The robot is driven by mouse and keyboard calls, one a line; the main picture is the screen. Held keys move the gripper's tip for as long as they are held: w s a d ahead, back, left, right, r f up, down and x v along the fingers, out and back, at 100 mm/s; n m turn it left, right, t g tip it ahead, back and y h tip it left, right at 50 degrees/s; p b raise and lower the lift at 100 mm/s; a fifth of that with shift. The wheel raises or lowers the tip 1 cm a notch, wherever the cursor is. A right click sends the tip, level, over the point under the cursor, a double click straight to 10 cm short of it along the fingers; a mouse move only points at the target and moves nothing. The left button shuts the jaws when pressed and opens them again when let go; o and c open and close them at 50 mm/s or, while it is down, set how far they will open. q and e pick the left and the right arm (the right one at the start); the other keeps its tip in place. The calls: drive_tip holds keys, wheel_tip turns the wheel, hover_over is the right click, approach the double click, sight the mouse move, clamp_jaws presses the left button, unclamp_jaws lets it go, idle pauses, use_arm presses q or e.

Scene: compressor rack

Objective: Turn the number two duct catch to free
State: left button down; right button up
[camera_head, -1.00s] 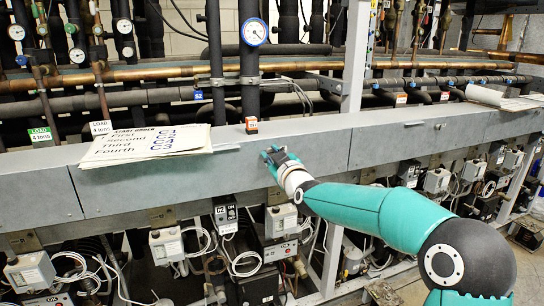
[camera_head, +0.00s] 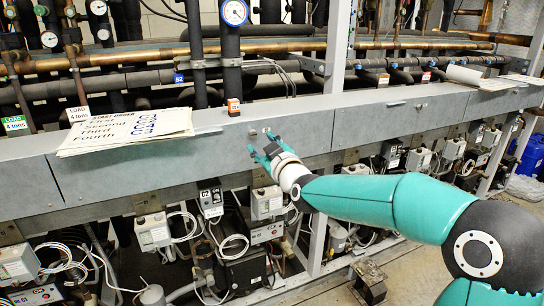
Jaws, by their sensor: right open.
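A long grey duct (camera_head: 350,115) runs across the view, with the rack's pipes behind it. My right gripper (camera_head: 262,147) is in front of the duct's face near the middle, its teal fingers spread and nothing seen between them. A small round fitting (camera_head: 252,131) shows on the duct face just above the fingers; it may be a catch, but its number and turn position are too small to tell. I cannot tell whether the fingers touch the duct. My left gripper is not in view.
A small orange and white tag block (camera_head: 234,107) stands on the duct's top edge. Printed sheets (camera_head: 125,132) lie on the duct at left, and more papers (camera_head: 478,78) at right. Control boxes (camera_head: 153,231) and loose cables hang below the duct.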

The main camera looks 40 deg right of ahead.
drive_tip(key=v, duration=0.6)
drive_tip(key=shift+s, duration=0.15)
drive_tip(key=shift+a, duration=0.15)
drive_tip(key=w+a+f+n+g+y+p, duration=0.1)
drive_tip(key=a+f+g+y, duration=0.35)
drive_tip(key=f, duration=1.05)
drive_tip(key=a+f+n+g+p, duration=0.1)
drive_tip(key=a+f+g+p, duration=0.1)
drive_tip(key=a+f, duration=0.95)
drive_tip(key=s+a+f+m+g+y, duration=0.1)
drive_tip(key=s+a+f+g, duration=0.15)
drive_tip(key=s+f, duration=0.45)
drive_tip(key=s+a+f+g+y, duration=0.1)
drive_tip(key=s+a+f+g, duration=0.15)
drive_tip(key=f, duration=0.75)
drive_tip(key=s+a+f+m+g, duration=0.2)
drive_tip(key=s+f+m, duration=0.1)
drive_tip(key=s, duration=0.5)
drive_tip(key=s+a+f+m+g+y, duration=0.1)
drive_tip(key=s+a+f+m+g, duration=0.1)
drive_tip(key=s, duration=0.6)
drive_tip(key=shift+s+a+f+m+g+p, duration=0.3)
drive_tip(key=shift+a+f+m+g, duration=0.1)
drive_tip(key=shift+a+f+g, duration=0.4)
